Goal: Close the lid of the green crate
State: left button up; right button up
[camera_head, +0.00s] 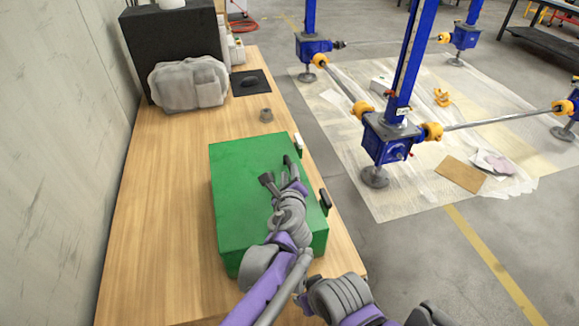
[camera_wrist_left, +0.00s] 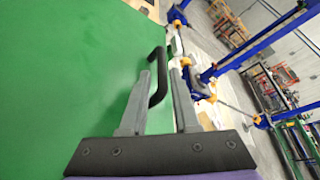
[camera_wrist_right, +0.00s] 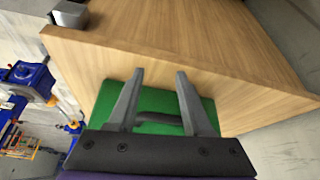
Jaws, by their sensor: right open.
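The green crate (camera_head: 240,195) sits on the wooden table. Its flat green top lies across it; I cannot tell whether the lid sits fully flush. A black handle (camera_head: 325,201) is on its right side. My left gripper (camera_head: 279,172) is over the right part of the top, with its fingers apart. In the left wrist view a black handle (camera_wrist_left: 157,80) shows between the fingers at the edge of the green surface; contact is unclear. My right gripper (camera_wrist_right: 159,72) is open. Beyond its fingers, a dark handle (camera_wrist_right: 160,119) shows against the green crate (camera_wrist_right: 106,98).
A grey bag (camera_head: 190,83) lies against a black box (camera_head: 170,40) at the table's back. Blue screw jacks (camera_head: 390,138) stand right. The table left of the crate is clear.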

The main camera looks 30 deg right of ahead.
pick_arm(q)
jog(key=v, duration=0.5)
jog(key=shift+s, duration=0.1)
jog(key=shift+s+a, duration=0.1)
jog(key=shift+s, duration=0.05)
jog(key=shift+a, duration=0.1)
